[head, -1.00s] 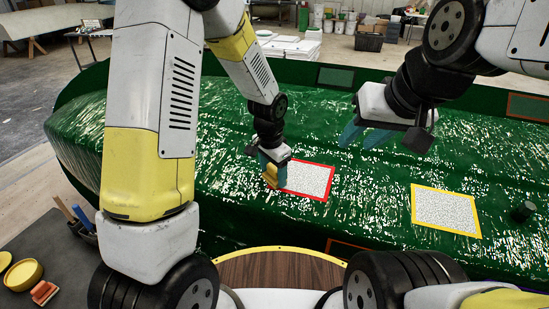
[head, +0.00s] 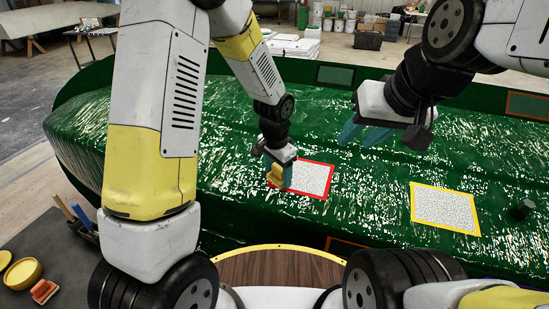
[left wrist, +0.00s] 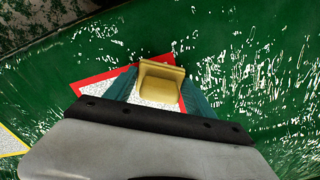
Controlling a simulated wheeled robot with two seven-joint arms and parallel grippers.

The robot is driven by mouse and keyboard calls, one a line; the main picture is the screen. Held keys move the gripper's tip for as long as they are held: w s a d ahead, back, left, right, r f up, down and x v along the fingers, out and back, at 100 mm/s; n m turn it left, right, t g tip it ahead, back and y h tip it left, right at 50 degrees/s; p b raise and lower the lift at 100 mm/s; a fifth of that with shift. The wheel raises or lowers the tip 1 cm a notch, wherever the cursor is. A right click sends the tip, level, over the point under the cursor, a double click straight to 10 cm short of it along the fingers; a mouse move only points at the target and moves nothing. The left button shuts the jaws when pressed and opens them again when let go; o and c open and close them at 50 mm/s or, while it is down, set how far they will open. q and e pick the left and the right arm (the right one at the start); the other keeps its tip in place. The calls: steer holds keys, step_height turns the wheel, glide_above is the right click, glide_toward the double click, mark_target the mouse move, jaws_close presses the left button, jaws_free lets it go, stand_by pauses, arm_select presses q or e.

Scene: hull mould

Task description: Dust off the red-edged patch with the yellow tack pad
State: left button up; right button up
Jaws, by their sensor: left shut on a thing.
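The red-edged patch (head: 314,179) is a speckled white panel with a red border on the green hull mould (head: 140,150). It also shows in the left wrist view (left wrist: 100,87), partly hidden by my gripper. My left gripper (head: 278,178) is shut on the yellow tack pad (head: 277,173), over the left end of the patch. In the left wrist view the pad (left wrist: 159,84) sits between the blue fingers, over a corner of the patch; whether it touches the surface I cannot tell. My right gripper (head: 363,133) is open and empty above the mould, right of the patch.
A yellow-edged patch (head: 445,208) lies to the right, with a dark green cylinder (head: 521,209) beyond it. A dark table at lower left holds a yellow bowl (head: 23,273), a red-brown block (head: 43,291) and blue-handled tools (head: 80,215).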

mark_target(329, 172)
arm_select(q)
steer(key=shift+s+d, duration=0.75)
steer(key=shift+d, duration=1.5)
steer(key=shift+s+d, duration=0.8)
steer(key=shift+d, duration=1.5)
steer(key=shift+s+d, duration=0.75)
steer(key=shift+d, duration=1.5)
steer(key=shift+w+d+r, duration=0.1)
steer(key=shift+w+d, duration=0.1)
steer(key=shift+w, duration=0.45)
steer(key=shift+w+d+r, duration=0.1)
steer(key=shift+w+d, duration=0.15)
steer(key=shift+w, duration=0.35)
steer(key=shift+w+d+r, duration=0.1)
steer(key=shift+w+d, duration=0.1)
steer(key=shift+w, duration=0.45)
steer(key=shift+w+a, duration=0.85)
steer(key=shift+a, duration=1.75)
steer(key=shift+w+a, duration=0.8)
steer(key=shift+a, duration=1.85)
steer(key=shift+w+a, duration=0.85)
steer(key=shift+a, duration=1.75)
steer(key=shift+w+d+r, duration=0.1)
steer(key=shift+w+d, duration=0.15)
steer(key=shift+w, duration=0.4)
steer(key=shift+w+d+r, duration=0.1)
steer(key=shift+w+d, duration=0.1)
steer(key=shift+w, duration=0.4)
steer(key=shift+w+d, duration=0.25)
steer(key=shift+w, duration=0.4)
